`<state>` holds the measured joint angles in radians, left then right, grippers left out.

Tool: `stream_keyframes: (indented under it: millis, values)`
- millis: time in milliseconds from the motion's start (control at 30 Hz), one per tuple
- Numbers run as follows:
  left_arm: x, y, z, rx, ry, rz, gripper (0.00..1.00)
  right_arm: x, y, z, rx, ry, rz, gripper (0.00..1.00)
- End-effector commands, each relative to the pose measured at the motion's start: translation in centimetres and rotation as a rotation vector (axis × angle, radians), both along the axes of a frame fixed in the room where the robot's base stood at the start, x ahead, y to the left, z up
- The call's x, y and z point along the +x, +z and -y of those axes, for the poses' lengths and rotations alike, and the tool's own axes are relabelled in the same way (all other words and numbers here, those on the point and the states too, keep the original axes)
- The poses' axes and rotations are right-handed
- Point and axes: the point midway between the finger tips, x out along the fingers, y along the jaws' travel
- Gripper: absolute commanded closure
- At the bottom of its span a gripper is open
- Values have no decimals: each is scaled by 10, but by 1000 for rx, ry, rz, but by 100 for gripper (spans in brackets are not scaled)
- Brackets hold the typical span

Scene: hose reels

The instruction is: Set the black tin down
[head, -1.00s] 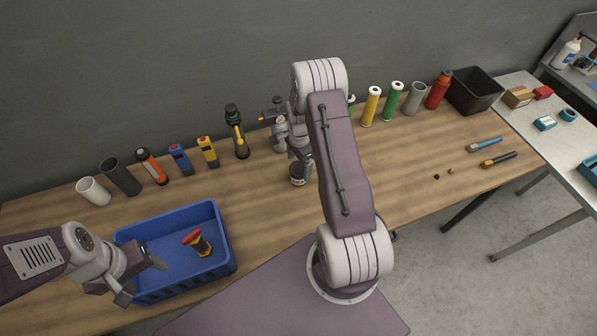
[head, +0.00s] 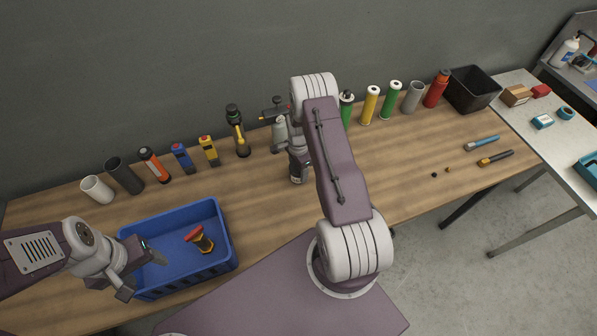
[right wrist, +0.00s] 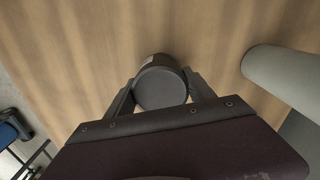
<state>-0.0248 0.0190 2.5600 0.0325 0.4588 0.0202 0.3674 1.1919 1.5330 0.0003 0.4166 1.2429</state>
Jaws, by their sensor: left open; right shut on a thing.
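The black tin (right wrist: 160,86) sits between the two fingers of my right gripper (right wrist: 160,92) in the right wrist view, its dark round lid facing the camera. In the head view the tin (head: 297,178) shows small, with a pale label, at or just above the wooden bench (head: 420,165); I cannot tell whether it touches. My right gripper (head: 298,163) is shut on it, partly hidden by my right arm. My left gripper (head: 142,275) is open and empty over the left side of the blue crate (head: 225,225).
A red, black and yellow tool (head: 200,240) lies in the crate. A row of cylinders and tools stands along the wall, including a yellow tube (head: 369,105) and a grey tube (head: 413,97). A black bin (head: 472,90) is at the right end. Bench right of my arm is mostly clear.

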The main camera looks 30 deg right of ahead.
Motion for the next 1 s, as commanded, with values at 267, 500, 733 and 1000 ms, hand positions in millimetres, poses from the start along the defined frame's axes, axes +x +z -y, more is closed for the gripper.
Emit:
stream_keyframes:
  millis: [267,500,733,1000]
  values:
    - [0,-4,0,0,0,0,38,1,7,1,-1,0,3,99]
    - [0,-21,0,0,0,0,38,-4,43,3,-2,-3,4,99]
    - [0,-35,0,0,0,0,38,-56,74,24,-1,-6,3,99]
    - [0,-45,0,0,0,0,38,-100,104,41,-1,-2,1,99]
